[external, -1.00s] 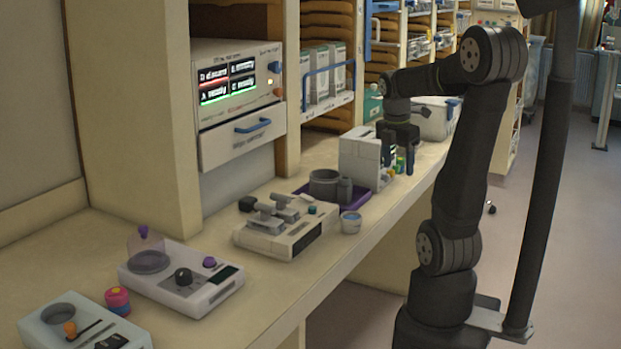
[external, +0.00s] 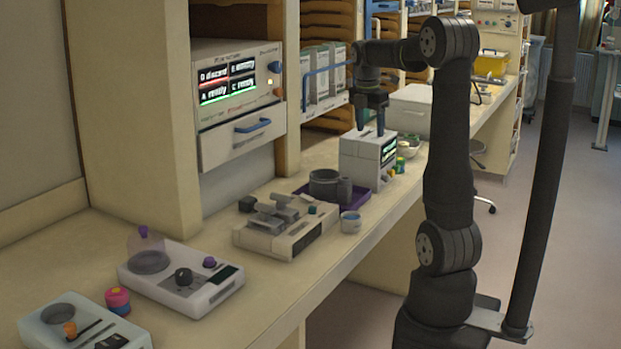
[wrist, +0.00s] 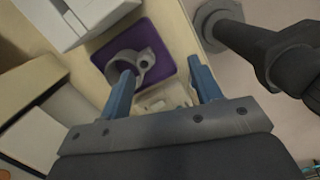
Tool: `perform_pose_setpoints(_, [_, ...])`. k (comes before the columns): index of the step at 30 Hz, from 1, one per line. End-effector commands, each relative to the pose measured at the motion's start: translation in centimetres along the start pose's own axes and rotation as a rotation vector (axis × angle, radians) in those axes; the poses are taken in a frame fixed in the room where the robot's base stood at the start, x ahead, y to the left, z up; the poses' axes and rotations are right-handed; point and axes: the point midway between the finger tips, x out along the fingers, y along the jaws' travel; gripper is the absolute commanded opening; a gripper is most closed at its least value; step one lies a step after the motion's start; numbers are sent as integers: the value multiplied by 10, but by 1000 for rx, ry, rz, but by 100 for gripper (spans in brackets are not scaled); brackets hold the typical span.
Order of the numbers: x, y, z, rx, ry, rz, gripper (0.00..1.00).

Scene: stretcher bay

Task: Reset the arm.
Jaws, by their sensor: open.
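My gripper (external: 370,122) is open and empty, pointing down, with its two blue fingers apart. In the external view it hangs above or just behind the top of a white box-shaped device (external: 368,160) with a small lit screen; I cannot tell whether they touch. In the wrist view my gripper (wrist: 160,75) also shows nothing between its fingers. Beyond the fingers lies a purple tray (wrist: 105,55) with a grey holder (wrist: 140,66) on it.
The purple tray (external: 303,195) stands beside the white device. A white case (external: 410,108) stands behind my gripper. Floor to the right is open.

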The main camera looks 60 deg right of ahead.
Motion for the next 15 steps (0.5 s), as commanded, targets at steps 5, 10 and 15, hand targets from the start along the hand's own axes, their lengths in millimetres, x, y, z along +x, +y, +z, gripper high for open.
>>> perform_pose_setpoints(5, [-1,28,10,-9,0,1,58])
perform_pose_setpoints(10, [-2,53,19,-16,1,1,58])
perform_pose_setpoints(15, [-1,72,26,-22,0,2,58])
